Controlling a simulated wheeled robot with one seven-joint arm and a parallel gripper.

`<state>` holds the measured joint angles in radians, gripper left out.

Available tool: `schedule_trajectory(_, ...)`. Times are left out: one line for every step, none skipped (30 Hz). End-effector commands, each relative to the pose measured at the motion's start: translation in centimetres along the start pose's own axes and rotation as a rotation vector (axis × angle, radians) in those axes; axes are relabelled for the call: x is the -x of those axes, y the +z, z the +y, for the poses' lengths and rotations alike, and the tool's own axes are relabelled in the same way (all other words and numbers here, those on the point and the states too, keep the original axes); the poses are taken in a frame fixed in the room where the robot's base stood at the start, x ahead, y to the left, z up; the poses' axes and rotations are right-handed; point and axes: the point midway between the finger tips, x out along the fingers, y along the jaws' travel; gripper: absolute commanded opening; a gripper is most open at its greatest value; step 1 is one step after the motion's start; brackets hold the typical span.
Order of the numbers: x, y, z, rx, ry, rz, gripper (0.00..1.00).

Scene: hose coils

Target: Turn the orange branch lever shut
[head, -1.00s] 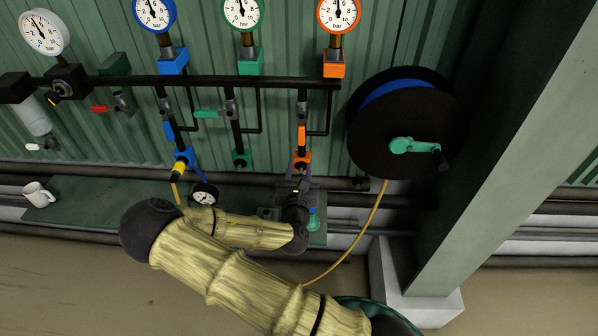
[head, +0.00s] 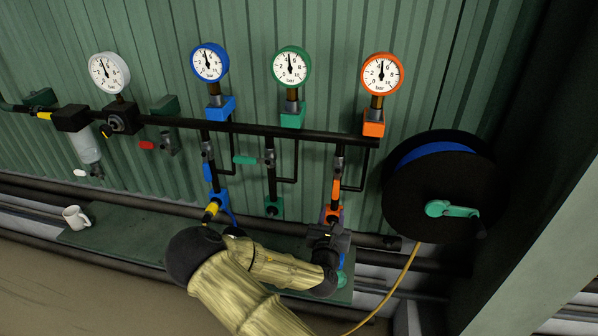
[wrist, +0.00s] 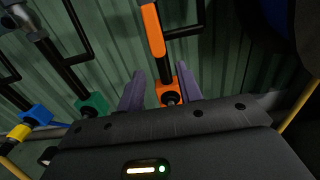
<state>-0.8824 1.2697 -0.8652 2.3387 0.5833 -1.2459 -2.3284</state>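The orange branch lever (head: 336,188) hangs down, in line with its dark vertical pipe, below the orange gauge. It also shows in the wrist view (wrist: 152,28), upper middle, running along the pipe. Below it is the orange outlet block (head: 333,215), seen in the wrist view (wrist: 168,92) between the two purple fingers. My gripper (wrist: 158,82) is open, its fingers apart with nothing held. Its fingertips are below the lever and do not overlap it in the wrist view. In the head view my gripper (head: 332,222) partly hides the outlet block.
The blue lever (head: 207,172) also hangs down; the green lever (head: 244,160) and red lever (head: 147,145) lie sideways. A black hose reel (head: 440,185) stands close on the right. A shelf (head: 130,228) with a white mug (head: 76,217) runs below.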

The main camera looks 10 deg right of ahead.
Motion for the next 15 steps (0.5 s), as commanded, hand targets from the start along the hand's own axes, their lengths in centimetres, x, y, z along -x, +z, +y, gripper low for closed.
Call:
schedule_trajectory(-0.4, 0.0, 0.0, -0.001, -0.001, -0.001, 0.35)
schedule_trajectory(-0.6, 0.0, 0.0, -0.001, 0.000, -0.001, 0.35)
schedule_trajectory(-0.8, 0.0, 0.0, -0.001, 0.000, -0.001, 0.35)
schedule_trajectory(-1.0, 0.0, 0.0, -0.001, 0.001, -0.001, 0.35)
schedule_trajectory(-1.2, 0.0, 0.1, -0.001, 0.002, -0.001, 0.35)
schedule_trajectory(-1.4, 0.0, 0.1, -0.001, 0.003, -0.001, 0.35)
schedule_trajectory(-1.6, 0.0, 0.1, -0.001, 0.003, -0.001, 0.35)
schedule_trajectory(-1.8, 0.0, 0.1, -0.001, 0.002, -0.001, 0.35)
schedule_trajectory(-2.1, 0.0, 0.0, 0.000, 0.001, -0.001, 0.35)
schedule_trajectory(-2.3, 0.0, 0.1, 0.000, 0.001, -0.001, 0.35)
schedule_trajectory(-2.5, 0.0, 0.1, -0.001, 0.002, -0.001, 0.35)
schedule_trajectory(-2.7, 0.0, 0.1, -0.001, 0.001, -0.001, 0.35)
schedule_trajectory(-2.9, 0.0, 0.0, -0.001, 0.000, -0.001, 0.35)
schedule_trajectory(-3.1, 0.0, 0.0, -0.001, -0.001, 0.000, 0.35)
schedule_trajectory(-3.4, 0.0, 0.0, -0.002, 0.000, 0.000, 0.35)
